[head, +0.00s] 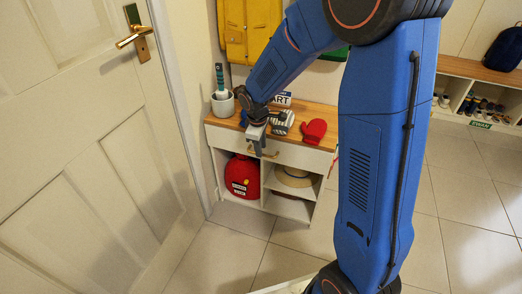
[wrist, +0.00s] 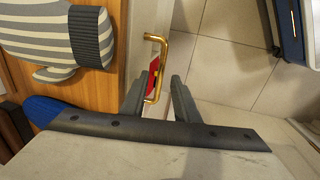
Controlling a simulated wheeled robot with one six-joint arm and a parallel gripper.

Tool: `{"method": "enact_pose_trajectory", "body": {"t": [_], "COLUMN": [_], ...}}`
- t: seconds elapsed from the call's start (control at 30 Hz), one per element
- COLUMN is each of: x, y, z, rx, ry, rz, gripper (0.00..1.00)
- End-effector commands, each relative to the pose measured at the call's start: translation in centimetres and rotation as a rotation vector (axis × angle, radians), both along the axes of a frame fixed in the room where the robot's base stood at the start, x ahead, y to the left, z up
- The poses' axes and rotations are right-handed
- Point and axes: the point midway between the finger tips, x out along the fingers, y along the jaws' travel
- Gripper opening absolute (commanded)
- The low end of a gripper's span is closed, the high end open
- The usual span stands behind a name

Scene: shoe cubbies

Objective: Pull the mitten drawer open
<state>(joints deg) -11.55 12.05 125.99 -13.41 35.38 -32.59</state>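The drawer (head: 301,156) is a white front just under the wooden top of the small shoe cabinet, and it looks shut. Its brass handle (head: 272,155) is partly hidden by my gripper (head: 258,150) in the head view. In the wrist view the brass handle (wrist: 163,65) stands out from the white front. My gripper (wrist: 157,85) is open there, with one finger on each side of the handle's near part. Gaps show between the fingers and the bar, and I see no grip on it.
A striped mitten (head: 283,122), a red mitten (head: 314,131) and a white pot (head: 223,104) stand on the cabinet top. A red bag (head: 242,177) and a hat (head: 294,178) fill cubbies below. A white door (head: 90,130) is close on the left. Tiled floor (head: 235,250) in front is clear.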

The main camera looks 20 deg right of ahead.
Motion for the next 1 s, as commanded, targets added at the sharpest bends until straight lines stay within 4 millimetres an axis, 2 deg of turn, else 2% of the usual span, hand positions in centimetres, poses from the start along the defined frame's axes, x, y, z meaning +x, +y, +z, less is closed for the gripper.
{"method": "enact_pose_trajectory", "body": {"t": [0.2,0.53,0.63,0.67,1.0], "x": [0.2,0.3,0.3,0.3,0.0], "y": [-0.2,-0.2,-0.2,-0.2,-0.1], "z": [-1.7,-1.9,-1.9,-1.9,-1.9], "rx": [-0.001,-0.001,-0.001,-0.001,0.000], "ry": [0.001,0.001,0.001,0.001,0.000], "rz": [0.000,0.000,0.000,0.000,0.001], "gripper": [0.28,0.28,0.04,0.00,0.00]}}
